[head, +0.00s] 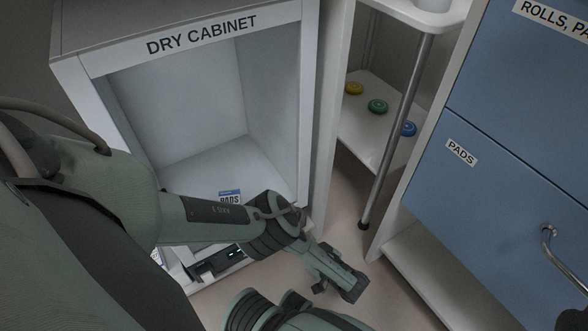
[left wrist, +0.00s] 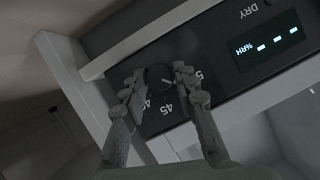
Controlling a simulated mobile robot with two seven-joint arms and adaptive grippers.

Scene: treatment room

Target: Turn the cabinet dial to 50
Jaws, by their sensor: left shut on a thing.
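The dial (left wrist: 158,77) is a dark round knob on the cabinet's black panel (left wrist: 232,60), with a short white pointer mark. In the left wrist view my left gripper (left wrist: 169,86) has one finger on each side of it and is shut on it. The mark points toward a number starting with 5, partly covered by the right-hand finger. A 45 is readable beside the dial; another number is partly hidden by the left-hand finger. In the head view the dial is hidden behind my left arm.
The dry cabinet (head: 180,50) stands open-fronted with a pack of pads (head: 230,196) inside. A lit display (left wrist: 273,44) on the panel shows dashes. A metal-legged stand (head: 398,120) and blue drawers (head: 490,160) with a handle (head: 547,243) are to the right.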

